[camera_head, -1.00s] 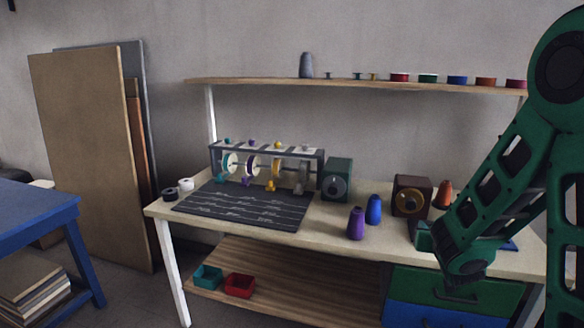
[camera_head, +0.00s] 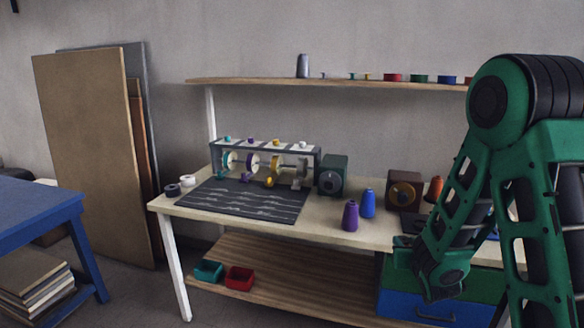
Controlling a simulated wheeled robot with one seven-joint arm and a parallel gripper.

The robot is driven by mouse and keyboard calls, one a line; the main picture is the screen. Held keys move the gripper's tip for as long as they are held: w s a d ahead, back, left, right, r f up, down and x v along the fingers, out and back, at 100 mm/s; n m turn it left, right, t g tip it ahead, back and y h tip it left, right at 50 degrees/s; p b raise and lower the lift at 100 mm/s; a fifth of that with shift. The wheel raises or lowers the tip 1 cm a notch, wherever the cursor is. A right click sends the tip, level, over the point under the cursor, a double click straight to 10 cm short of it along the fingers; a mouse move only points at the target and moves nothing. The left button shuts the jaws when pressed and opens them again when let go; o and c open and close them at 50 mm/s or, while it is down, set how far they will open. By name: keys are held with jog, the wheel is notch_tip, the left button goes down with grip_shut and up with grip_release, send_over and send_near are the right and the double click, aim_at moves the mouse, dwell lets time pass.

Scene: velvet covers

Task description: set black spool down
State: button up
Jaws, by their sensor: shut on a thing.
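My green arm comes in from the right and bends down to the front edge of the workbench (camera_head: 330,230). My gripper (camera_head: 403,243) shows only in part at the bench edge, left of the dark wrist, shut on the black spool. The spool cannot be made out clearly, as the arm and wrist hide most of the jaws. A purple cone spool (camera_head: 351,216) and a blue cone spool (camera_head: 368,204) stand upright on the bench, left of my gripper.
A brown box (camera_head: 404,189) and an orange cone (camera_head: 434,189) stand behind my gripper. A green box (camera_head: 332,175), a spool rack (camera_head: 265,165) and a dark mat (camera_head: 240,202) lie further left. A shelf (camera_head: 280,82) with several spools runs above. Drawers (camera_head: 425,308) are below.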

jog(key=w+a+f+n+y, duration=0.15)
jog(key=a+f, duration=0.35)
jog(key=f, duration=0.6)
jog(key=shift+y, duration=0.25)
jog(key=v, duration=0.5)
jog(key=shift+s+r, duration=0.2)
jog(key=shift+r, duration=0.35)
jog(key=shift+a, duration=0.15)
